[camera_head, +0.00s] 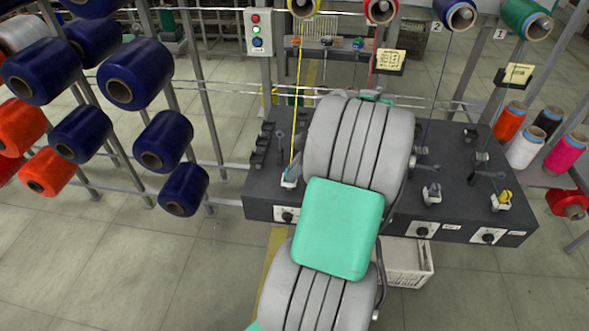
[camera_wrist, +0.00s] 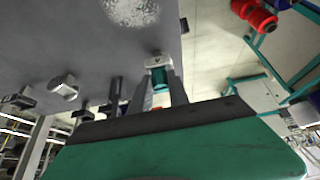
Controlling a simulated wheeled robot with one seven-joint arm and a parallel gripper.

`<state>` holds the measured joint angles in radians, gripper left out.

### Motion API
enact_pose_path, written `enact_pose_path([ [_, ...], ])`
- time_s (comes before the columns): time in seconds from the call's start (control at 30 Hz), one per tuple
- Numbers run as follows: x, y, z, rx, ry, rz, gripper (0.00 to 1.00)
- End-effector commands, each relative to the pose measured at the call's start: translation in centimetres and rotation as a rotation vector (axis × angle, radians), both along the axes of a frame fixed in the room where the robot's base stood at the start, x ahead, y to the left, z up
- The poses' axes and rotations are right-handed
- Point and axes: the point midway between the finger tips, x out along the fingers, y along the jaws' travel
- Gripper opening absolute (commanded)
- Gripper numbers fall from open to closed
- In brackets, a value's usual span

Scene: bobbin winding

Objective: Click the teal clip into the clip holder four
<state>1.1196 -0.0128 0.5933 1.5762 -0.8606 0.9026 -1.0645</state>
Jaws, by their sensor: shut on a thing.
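In the wrist view my gripper (camera_wrist: 158,88) is shut on the teal clip (camera_wrist: 160,77), a small piece between the two grey fingertips. A pale holder (camera_wrist: 158,61) is right at the clip's far end, in line with it. I cannot tell whether the clip is seated in it. In the head view my arm hides the gripper and the clip. A pale holder with the yellow thread (camera_head: 289,182) shows just left of my arm, at the left part of the dark machine table (camera_head: 262,192).
Other holders stand to the right on the table, one white (camera_head: 432,194) and one with a yellow clip (camera_head: 502,200). Dark blue spools (camera_head: 135,75) fill the rack at left. Coloured cones (camera_head: 526,147) stand at right. A white crate (camera_head: 408,262) is under the table.

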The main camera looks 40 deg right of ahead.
Motion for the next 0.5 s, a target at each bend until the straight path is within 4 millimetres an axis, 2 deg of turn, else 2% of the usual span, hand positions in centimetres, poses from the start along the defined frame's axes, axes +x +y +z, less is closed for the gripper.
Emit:
enact_pose_path([
  [0.1, 0.0, 0.0, 0.0, 0.000, 0.000, 0.000, 0.01],
  [0.33, 0.0, 0.0, 0.1, 0.000, 0.000, 0.000, 0.00],
  [0.5, 0.0, 0.0, 2.2, -0.001, -0.001, 0.000, 0.00],
])
